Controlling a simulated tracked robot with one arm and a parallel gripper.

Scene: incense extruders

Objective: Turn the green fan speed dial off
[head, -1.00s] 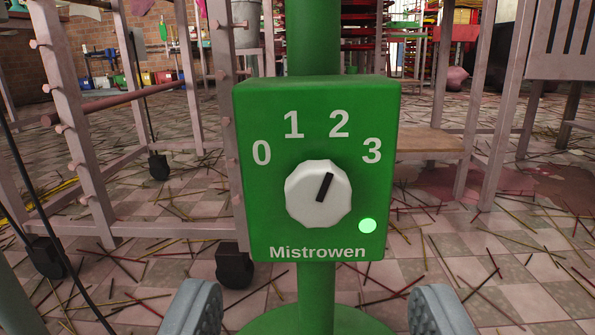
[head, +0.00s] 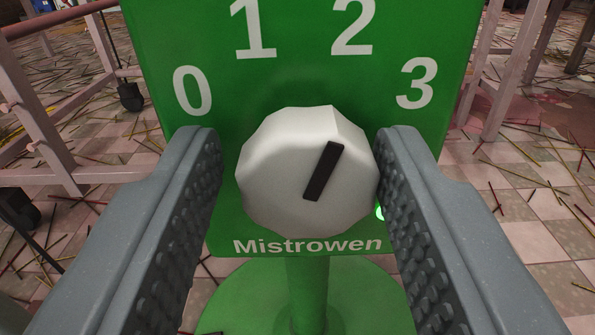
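The green fan speed control box (head: 300,60) fills the upper middle of the head view, with white numbers 0, 1, 2 and 3 and the name Mistrowen. Its white dial (head: 280,180) has a black pointer mark that slants up and right, toward the 2. My gripper (head: 299,150) is open, with one grey finger on each side of the dial. The left finger has a small gap to the dial; the right finger is very close to its edge, and I cannot tell if it touches. A lit green lamp (head: 380,213) is mostly hidden behind the right finger.
The box stands on a green post (head: 307,290) with a round green base (head: 240,300). Pink rack frames (head: 50,150) stand behind at left, and others at right. Thin sticks litter the tiled floor.

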